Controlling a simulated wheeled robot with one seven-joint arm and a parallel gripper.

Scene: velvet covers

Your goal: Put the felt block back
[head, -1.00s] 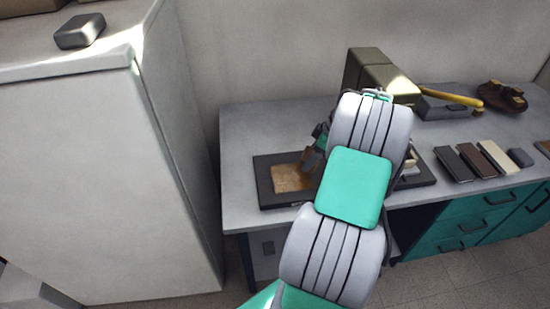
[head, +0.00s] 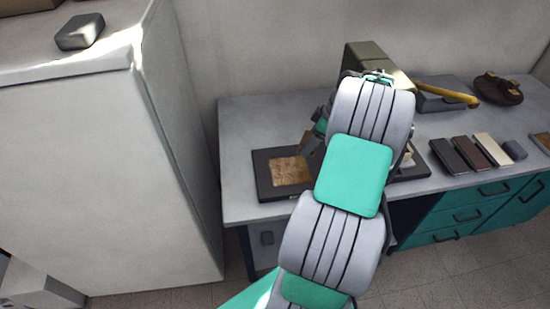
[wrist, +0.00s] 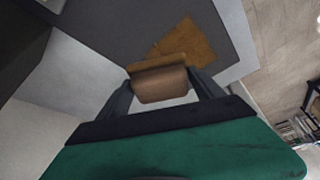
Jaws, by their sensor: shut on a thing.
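My gripper (wrist: 160,88) is shut on a brown block (wrist: 160,84), which appears to be the felt block. In the head view the block (head: 309,145) shows as a small brown shape left of my arm, above a dark board (head: 262,181). A tan-brown worn patch (head: 289,172) lies on that board. In the wrist view the patch (wrist: 190,45) is just beyond the block, on the dark surface. My arm hides most of my gripper and the board's middle in the head view. I cannot tell the exact gap between block and board.
An olive box (head: 365,62), a yellow-handled tool (head: 447,92) and a brown round object (head: 497,88) stand behind. A tall white cabinet (head: 75,170) is at left.

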